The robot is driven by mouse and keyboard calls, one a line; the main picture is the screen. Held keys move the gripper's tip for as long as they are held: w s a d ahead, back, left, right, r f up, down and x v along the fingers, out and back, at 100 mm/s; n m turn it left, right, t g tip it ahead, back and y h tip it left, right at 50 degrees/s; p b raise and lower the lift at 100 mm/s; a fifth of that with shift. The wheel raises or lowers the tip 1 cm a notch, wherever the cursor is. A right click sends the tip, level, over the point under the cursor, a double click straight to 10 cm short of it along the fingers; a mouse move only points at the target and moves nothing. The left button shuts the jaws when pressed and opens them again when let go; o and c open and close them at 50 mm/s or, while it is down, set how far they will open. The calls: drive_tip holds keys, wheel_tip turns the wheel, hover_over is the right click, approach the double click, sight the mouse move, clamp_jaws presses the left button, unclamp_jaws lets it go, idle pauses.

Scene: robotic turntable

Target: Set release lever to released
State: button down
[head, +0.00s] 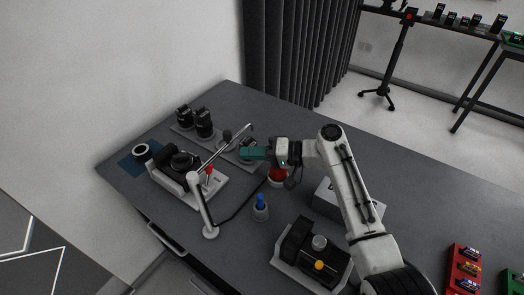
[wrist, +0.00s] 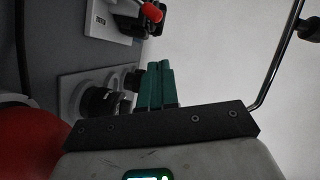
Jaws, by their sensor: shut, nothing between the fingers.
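A small lever with a red handle (head: 209,170) stands at the right end of a white-based device (head: 215,187) with a black round part. The red handle (wrist: 151,12) also shows at the top of the wrist view, apart from my fingers. Which lever is the release lever is not labelled; the red one looks likely. My gripper (head: 250,153) has teal fingers, shut and empty, behind and to the right of the red handle. The closed fingers (wrist: 160,85) show mid-frame in the wrist view. The lever's exact position is too small to tell.
A silver jointed arm (head: 196,190) rises between the device and the near table edge. A red dome (head: 277,179), a blue knob (head: 260,201) and a black box with a yellow knob (head: 319,265) stand nearby. Black cylinders (head: 204,121) stand at the back left.

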sight(208, 176)
drive_tip(key=s+a+f+p, duration=0.1)
drive_tip(key=a+f+p, duration=0.1)
drive_tip(key=a, duration=0.5)
